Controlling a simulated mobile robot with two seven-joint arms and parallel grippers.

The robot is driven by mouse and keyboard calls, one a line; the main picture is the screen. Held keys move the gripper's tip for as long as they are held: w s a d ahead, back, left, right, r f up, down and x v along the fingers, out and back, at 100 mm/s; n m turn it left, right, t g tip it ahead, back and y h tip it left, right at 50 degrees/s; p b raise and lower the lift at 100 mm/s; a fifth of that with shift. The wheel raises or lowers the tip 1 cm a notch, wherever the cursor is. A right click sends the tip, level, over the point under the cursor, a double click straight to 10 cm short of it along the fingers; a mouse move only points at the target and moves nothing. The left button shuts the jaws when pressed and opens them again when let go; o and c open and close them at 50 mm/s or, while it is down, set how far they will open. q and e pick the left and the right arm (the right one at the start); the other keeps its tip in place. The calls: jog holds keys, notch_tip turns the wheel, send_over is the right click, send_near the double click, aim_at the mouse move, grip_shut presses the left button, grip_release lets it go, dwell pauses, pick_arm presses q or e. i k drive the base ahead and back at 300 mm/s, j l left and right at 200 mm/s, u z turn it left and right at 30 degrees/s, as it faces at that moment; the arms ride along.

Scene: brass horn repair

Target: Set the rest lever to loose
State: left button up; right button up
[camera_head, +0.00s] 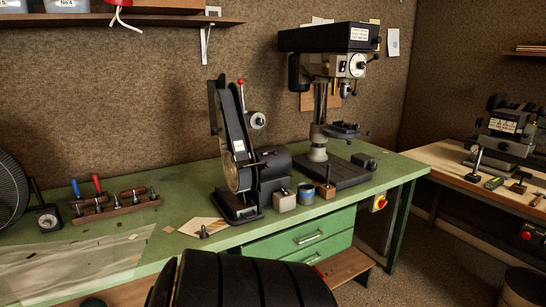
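A black belt grinder (233,150) stands upright on the green bench, left of the drill press. A lever with a red ball end (241,84) rises at its upper part, above a round knob or gauge (258,121). A small dark rod (250,151) sticks up in front of the belt near mid-height. I cannot tell which of these is the rest lever, nor read its setting. Neither of my grippers is in view.
The drill press (330,90) stands behind right on the green bench (160,240). A small block (284,201), a blue tin (306,194) and a tool holder (326,190) sit by the grinder's base. A tool rack (115,208) is left. Drawers (310,237) are below.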

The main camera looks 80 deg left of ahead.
aim_at(275, 152)
jog(key=u, duration=1.75)
